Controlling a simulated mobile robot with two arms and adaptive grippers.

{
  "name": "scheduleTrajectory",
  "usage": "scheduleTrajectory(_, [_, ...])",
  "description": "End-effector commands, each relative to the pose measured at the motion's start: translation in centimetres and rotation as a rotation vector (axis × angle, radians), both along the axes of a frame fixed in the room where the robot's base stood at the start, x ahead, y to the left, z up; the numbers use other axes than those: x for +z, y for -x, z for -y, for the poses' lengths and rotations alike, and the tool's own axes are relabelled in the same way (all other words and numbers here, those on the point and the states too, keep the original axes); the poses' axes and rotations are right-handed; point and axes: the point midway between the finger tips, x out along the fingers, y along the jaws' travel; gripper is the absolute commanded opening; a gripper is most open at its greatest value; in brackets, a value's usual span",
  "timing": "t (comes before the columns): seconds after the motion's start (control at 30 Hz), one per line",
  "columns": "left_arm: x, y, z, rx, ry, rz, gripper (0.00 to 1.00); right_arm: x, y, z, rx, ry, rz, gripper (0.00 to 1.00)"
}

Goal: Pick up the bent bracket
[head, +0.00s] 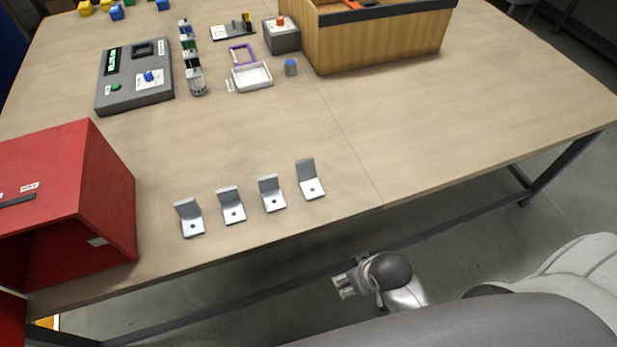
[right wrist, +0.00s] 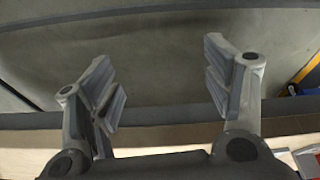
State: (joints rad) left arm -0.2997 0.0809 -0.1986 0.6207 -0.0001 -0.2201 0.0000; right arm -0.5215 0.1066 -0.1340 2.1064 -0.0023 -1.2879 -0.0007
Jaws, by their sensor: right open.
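Several grey L-shaped metal brackets stand in a slanting row near the front edge of the table: the leftmost bracket (head: 191,226), the second (head: 233,212), the third (head: 272,200) and the rightmost (head: 312,187). Each has a flat foot with a dark hole and a raised back flange. At this size I cannot tell for certain which one is bent. My right gripper (head: 343,286) is off the table's front edge, below and right of the row, and touches no bracket. In the right wrist view its fingers (right wrist: 164,88) are wide apart with nothing between them. My left gripper is not in view.
A red open-fronted box (head: 110,190) stands at the table's left front. A grey control panel (head: 135,95), a white tray (head: 252,77), a grey box with a red button (head: 283,38) and a wooden crate (head: 380,45) stand farther back. The table right of the brackets is clear.

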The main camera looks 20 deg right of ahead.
Motion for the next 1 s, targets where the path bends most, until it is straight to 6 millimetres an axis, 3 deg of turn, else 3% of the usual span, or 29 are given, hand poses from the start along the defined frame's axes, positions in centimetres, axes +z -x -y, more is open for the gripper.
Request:
scheduleTrajectory(0.13, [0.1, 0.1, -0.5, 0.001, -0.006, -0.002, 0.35, 4.5, -1.4, -0.2, -0.013, -0.013, 0.080, 0.73])
scheduleTrajectory(0.2, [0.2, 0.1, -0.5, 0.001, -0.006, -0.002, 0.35, 6.9, -3.8, -0.5, -0.031, -0.032, 0.183, 0.73])
scheduleTrajectory(0.7, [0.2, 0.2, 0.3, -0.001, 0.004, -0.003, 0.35, 9.0, -15.7, -2.2, -0.099, -0.095, 0.680, 0.73])
scheduleTrajectory(0.8, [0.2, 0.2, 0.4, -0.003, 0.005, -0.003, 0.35, 9.4, -17.5, -2.6, -0.107, -0.105, 0.774, 0.73])
scheduleTrajectory(1.0, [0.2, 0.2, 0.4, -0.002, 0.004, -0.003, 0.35, 9.9, -19.3, -3.1, -0.114, -0.115, 0.874, 0.73])
